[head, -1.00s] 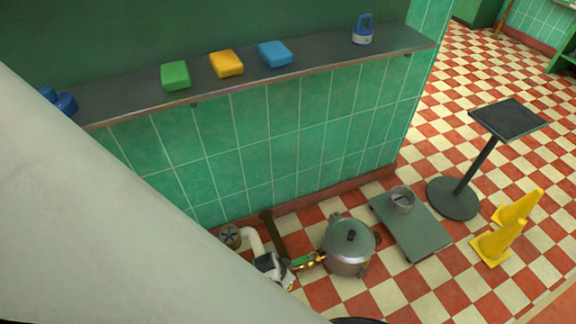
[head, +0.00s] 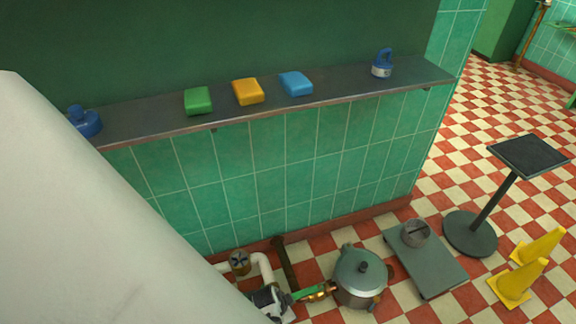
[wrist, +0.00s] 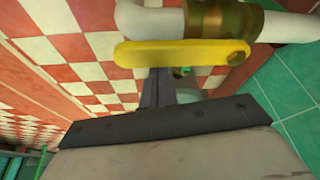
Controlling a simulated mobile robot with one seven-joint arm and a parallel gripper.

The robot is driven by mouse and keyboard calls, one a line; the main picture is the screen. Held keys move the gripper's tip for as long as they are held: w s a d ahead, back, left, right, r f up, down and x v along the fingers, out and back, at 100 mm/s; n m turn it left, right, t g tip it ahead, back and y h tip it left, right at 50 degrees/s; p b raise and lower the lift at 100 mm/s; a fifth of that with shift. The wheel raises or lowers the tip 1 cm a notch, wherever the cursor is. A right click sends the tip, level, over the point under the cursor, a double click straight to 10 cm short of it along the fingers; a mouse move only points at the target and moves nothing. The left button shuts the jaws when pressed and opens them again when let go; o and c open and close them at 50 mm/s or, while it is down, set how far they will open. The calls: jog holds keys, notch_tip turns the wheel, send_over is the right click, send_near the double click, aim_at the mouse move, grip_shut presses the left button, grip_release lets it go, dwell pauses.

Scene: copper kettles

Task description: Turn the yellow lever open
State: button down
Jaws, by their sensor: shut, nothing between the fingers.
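The yellow lever (wrist: 182,53) lies crosswise in the wrist view, with its right end at a brass valve body (wrist: 222,20) on a white pipe (wrist: 285,25). My gripper (wrist: 156,74) is shut and empty. Its dark fingers point at the lever's middle, and their tips meet the lever's lower edge in the picture; whether they touch it I cannot tell. White piping (head: 262,266) shows low on the floor there.
A grey pot (head: 361,277) stands by a green-handled brass fitting (head: 315,293). A shelf (head: 150,125) above holds green (head: 198,100), orange (head: 247,91) and blue (head: 296,83) blocks. A low grey platform (head: 432,272), black stand (head: 490,205) and yellow cones (head: 518,283) are right.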

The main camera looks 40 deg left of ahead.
jog(key=shift+s, duration=0.1)
jog(key=w+d, duration=0.2)
jog(key=w, duration=0.2)
jog(key=v, duration=1)
jog(key=shift+a+p, duration=0.35)
jog(key=shift+p, duration=0.1)
